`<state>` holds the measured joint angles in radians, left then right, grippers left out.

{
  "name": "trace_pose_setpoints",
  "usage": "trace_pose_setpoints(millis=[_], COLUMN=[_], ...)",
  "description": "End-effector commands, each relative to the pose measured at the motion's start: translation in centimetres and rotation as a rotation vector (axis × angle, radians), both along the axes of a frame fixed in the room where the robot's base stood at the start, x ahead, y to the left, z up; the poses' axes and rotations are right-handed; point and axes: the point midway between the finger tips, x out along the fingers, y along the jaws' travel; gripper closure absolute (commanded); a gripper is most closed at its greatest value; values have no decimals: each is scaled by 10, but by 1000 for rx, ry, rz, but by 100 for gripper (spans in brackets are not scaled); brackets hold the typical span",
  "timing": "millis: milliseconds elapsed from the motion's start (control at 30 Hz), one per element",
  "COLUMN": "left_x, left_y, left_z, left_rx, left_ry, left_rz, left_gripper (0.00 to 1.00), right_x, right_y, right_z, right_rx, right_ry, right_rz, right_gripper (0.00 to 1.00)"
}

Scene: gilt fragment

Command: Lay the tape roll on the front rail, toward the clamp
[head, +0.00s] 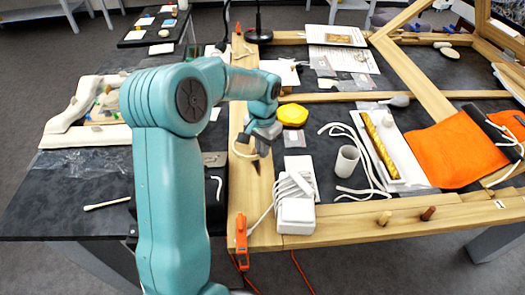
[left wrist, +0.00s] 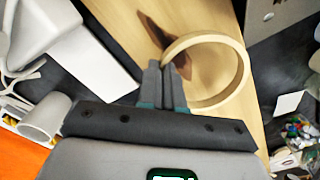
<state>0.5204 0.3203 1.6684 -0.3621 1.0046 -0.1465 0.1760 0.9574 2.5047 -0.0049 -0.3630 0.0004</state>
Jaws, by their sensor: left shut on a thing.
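The tape roll (left wrist: 243,78) is a pale tan ring. My left gripper (left wrist: 166,75) is shut on its rim and holds it over a wooden rail with a dark knot. In the head view, my left gripper (head: 262,135) and part of the tape roll (head: 238,152) show above the frame's left rail (head: 243,195); the arm hides some of the area. The front rail (head: 365,222) runs along the near edge to the right. An orange clamp (head: 241,242) sits at the near left corner. My right gripper is not in view.
A white adapter with a cable (head: 296,215) stands on the front rail's left part. A white tube (head: 347,161), a yellow piece (head: 292,114), a gilt strip (head: 380,145) and orange cloth (head: 445,152) lie inside the frame.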

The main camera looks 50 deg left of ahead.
Motion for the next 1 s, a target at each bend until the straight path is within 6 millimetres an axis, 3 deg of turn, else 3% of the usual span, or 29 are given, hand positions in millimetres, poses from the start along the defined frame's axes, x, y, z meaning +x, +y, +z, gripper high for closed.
trace_pose_setpoints(millis=[133, 500, 600, 1000], left_x=[0, 0, 0, 1], left_y=[0, 0, 0, 0], left_z=[-15, -20, -19, -9], left_rx=[0, 0, 0, 2], left_ry=[1, -1, -1, -4], left_rz=[-1, -1, -1, 0], left_gripper=[100, 100, 69, 69], right_x=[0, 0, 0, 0], right_y=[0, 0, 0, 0], right_z=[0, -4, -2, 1], right_rx=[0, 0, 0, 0], right_ry=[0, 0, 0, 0], right_rz=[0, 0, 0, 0], right_gripper=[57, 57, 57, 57])
